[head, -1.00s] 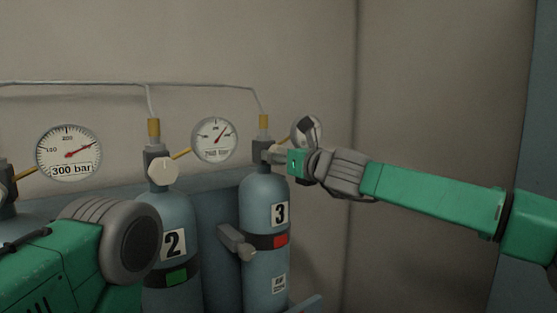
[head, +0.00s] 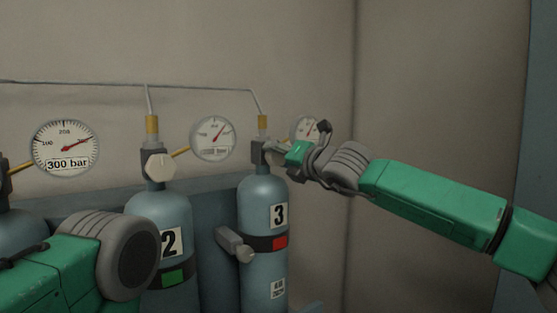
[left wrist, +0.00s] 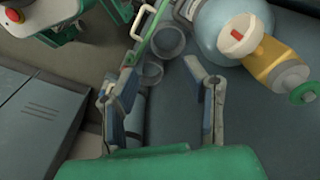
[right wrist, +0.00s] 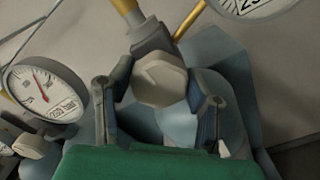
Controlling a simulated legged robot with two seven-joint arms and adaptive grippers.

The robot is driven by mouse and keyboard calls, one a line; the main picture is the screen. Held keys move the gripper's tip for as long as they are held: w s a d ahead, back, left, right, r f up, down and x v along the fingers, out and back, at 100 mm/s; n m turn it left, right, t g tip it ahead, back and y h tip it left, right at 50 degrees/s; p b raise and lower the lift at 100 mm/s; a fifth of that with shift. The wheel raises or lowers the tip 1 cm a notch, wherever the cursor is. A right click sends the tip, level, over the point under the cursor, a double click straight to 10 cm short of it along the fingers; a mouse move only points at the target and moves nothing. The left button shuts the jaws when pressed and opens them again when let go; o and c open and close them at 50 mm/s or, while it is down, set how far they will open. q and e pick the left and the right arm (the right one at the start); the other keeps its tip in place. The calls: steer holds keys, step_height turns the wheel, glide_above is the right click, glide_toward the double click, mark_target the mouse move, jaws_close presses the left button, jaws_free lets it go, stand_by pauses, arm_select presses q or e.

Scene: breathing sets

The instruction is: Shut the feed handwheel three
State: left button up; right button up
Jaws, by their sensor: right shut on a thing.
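Bottle three (head: 263,200), a blue-grey cylinder with a "3" label and a red tag, stands at the right of the row. My right gripper (head: 273,152) is at its valve (head: 258,153) from the right. The feed handwheel three (right wrist: 160,80), a pale faceted knob, sits between the fingers in the right wrist view; the right gripper (right wrist: 158,92) is shut on it. The gripper hides this handwheel in the head view. My left gripper (left wrist: 165,90) is open and empty in the left wrist view; its fingers are not clear in the head view.
Bottle two (head: 165,215) with its pale handwheel (head: 160,167) stands left of bottle three. Gauges (head: 213,138) and a thin pipe (head: 200,88) run behind. A grey clamp (head: 234,243) sticks out between the bottles. My left arm covers the lower left.

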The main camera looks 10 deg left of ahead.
steer(key=shift+a+f, duration=0.1)
steer(key=shift+f, duration=0.45)
steer(key=o, duration=1.2)
steer(key=shift+c, duration=0.2)
steer(key=shift+w+r, duration=0.15)
steer(key=shift+w, duration=0.05)
steer(key=shift+r, duration=0.1)
steer(key=v, duration=1.2)
